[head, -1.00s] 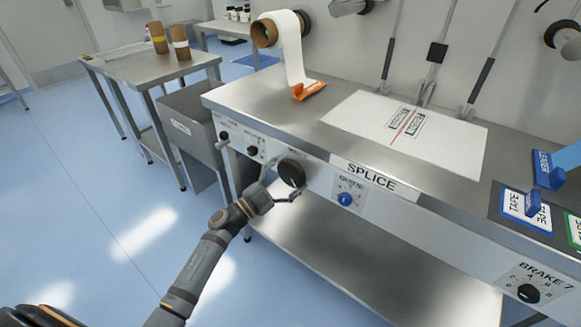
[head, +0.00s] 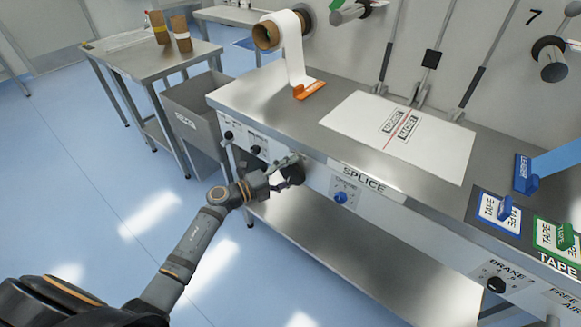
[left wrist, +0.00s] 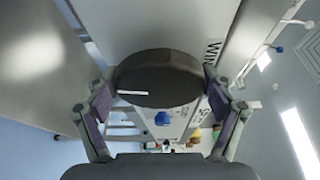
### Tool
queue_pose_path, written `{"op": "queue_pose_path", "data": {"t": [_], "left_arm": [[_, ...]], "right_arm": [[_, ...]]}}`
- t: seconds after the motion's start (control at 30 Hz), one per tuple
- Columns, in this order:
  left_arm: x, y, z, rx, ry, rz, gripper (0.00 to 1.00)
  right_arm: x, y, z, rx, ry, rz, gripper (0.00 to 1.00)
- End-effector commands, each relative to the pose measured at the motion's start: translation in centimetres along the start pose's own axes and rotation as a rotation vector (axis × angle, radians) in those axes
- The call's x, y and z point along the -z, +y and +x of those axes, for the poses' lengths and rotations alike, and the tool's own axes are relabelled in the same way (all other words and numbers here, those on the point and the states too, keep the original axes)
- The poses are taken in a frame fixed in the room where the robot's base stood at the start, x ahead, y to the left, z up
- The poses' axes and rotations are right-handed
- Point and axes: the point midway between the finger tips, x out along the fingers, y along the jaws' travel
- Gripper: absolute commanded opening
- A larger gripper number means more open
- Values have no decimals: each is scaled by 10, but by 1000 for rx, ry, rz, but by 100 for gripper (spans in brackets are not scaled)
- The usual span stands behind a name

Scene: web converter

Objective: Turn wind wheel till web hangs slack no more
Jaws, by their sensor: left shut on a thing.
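The dark round wind wheel (head: 296,175) sits on the front panel of the steel bench. My left gripper (head: 288,171) is shut on it and hides part of it. In the left wrist view the wheel (left wrist: 157,78) lies between the two fingers, with a pale mark on its face. Part of a "WIN" label (left wrist: 212,55) shows beside it. The white web (head: 294,55) runs from a roll with a brown core (head: 267,36) down to an orange clip (head: 309,89) on the bench top. My right gripper is not in view.
A blue knob (head: 340,198) is right of the wheel, and small black knobs (head: 255,150) are left of it. A grey bin (head: 187,122) stands left of the bench. A white splice plate (head: 375,150) lies on top. Floor in front is clear.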

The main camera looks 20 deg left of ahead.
Motion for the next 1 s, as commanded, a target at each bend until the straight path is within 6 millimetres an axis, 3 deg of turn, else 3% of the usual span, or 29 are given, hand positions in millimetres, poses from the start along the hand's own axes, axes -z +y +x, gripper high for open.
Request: {"op": "queue_pose_path", "data": {"t": [0.3, 0.83, 0.87, 1.0], "left_arm": [[1, 0, 0, -44, 1, 100, 51], [1, 1, 0, -52, 1, 118, 51], [1, 1, 0, -52, 1, 118, 85], [1, 1, 0, -51, 1, 118, 100]], "right_arm": [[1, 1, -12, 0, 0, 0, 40], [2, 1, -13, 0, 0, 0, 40], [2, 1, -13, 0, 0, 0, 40], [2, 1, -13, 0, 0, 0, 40]]}}
